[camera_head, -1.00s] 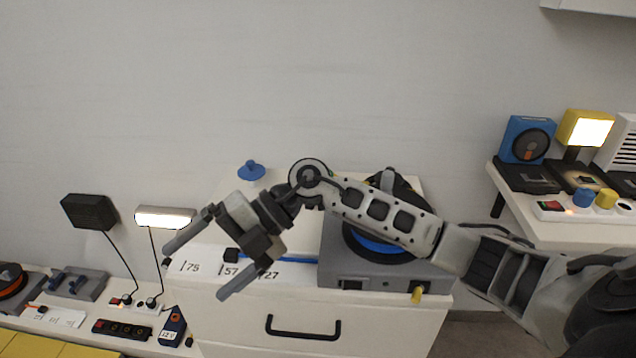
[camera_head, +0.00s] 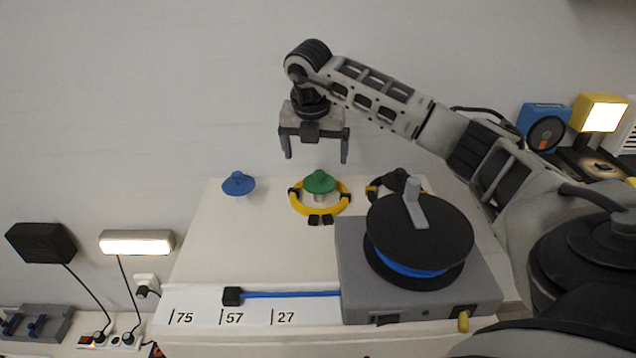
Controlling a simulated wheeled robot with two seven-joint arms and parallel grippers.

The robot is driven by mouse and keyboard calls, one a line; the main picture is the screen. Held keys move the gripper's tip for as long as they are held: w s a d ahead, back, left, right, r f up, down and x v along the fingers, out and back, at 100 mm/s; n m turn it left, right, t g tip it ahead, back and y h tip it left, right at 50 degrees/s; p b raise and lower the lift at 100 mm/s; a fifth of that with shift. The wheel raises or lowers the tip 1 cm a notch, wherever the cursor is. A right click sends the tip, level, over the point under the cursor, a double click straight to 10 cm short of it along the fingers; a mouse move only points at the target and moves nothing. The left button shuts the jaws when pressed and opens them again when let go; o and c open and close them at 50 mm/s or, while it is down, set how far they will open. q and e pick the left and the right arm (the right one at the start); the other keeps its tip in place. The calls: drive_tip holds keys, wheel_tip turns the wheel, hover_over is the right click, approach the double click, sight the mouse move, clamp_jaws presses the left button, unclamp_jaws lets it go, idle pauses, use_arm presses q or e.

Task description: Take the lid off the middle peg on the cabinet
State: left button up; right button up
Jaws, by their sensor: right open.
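Three lidded pegs stand in a row at the back of the white cabinet (camera_head: 250,240). The middle one bears a green lid (camera_head: 319,181) with a small knob, and a yellow ring (camera_head: 298,208) with black parts lies around its peg. A blue lid (camera_head: 238,183) is on the left peg. A dark lid (camera_head: 396,179) is at the right, partly hidden by the reel. My right gripper (camera_head: 316,160) is open and empty, pointing down, above the green lid and apart from it. My left gripper is not in view.
A grey box with a black reel (camera_head: 420,235) and crank stands at the cabinet's front right. A blue strip (camera_head: 290,294) runs left from it past printed numbers. The cabinet top at left is clear.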

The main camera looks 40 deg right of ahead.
sight(319, 173)
drive_tip(key=x, duration=0.7)
drive_tip(key=shift+s+d+f, duration=0.15)
drive_tip(key=shift+s+f, duration=0.05)
drive_tip(key=shift+f, duration=0.1)
drive_tip(key=c, duration=1)
